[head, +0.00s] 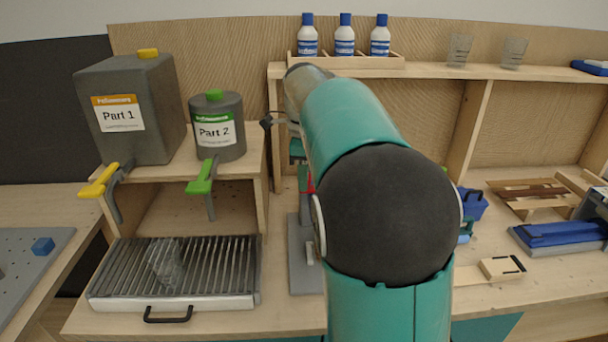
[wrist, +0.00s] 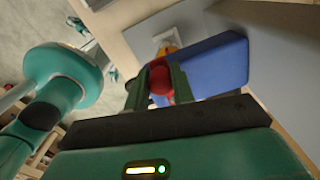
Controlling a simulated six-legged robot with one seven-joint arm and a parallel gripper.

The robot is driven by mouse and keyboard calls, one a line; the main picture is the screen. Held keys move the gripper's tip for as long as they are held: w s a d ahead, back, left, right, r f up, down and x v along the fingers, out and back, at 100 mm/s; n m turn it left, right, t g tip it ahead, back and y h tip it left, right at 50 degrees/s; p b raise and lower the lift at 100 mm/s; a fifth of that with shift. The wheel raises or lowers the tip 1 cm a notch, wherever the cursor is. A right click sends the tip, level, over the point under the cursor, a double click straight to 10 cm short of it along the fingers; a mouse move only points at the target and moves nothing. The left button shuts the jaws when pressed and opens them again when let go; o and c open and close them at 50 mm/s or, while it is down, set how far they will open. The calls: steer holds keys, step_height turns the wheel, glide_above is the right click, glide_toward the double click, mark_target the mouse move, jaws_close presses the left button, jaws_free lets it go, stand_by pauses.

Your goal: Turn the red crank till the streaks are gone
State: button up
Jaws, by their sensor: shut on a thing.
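In the wrist view the red crank's rounded knob (wrist: 160,80) sits between the two green fingers of my gripper (wrist: 158,86). The fingers are shut on it. The rest of the crank is mostly hidden by the fingers. In the head view my teal arm covers most of the crank's station. Only a small red part (head: 310,185) shows at the arm's left edge, above a grey base (head: 302,262). My gripper's fingers are not visible there. No streaks or mixed contents can be made out in either view.
A blue block-like body (wrist: 215,66) lies right beside the fingers, with a yellow-orange part (wrist: 166,42) behind. On the bench, a grated tray (head: 175,302) and the Part 1 (head: 150,105) and Part 2 (head: 228,147) containers stand left. Bottles (head: 345,38) line the shelf.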

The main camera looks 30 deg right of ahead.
steer(key=shift+s+n, duration=0.1)
steer(key=shift+n, duration=0.2)
steer(key=s+d+n, duration=0.2)
steer(key=n, duration=0.6)
steer(key=s+d+n, duration=0.2)
steer(key=s+n, duration=0.1)
steer(key=n, duration=0.5)
steer(key=s+d+n, duration=0.2)
steer(key=s+n, duration=0.1)
steer(key=n, duration=0.6)
steer(key=shift+d, duration=0.3)
steer(key=w+d+n, duration=0.4)
steer(key=w+n, duration=0.1)
steer(key=n, duration=0.9)
steer(key=shift+d, duration=0.15)
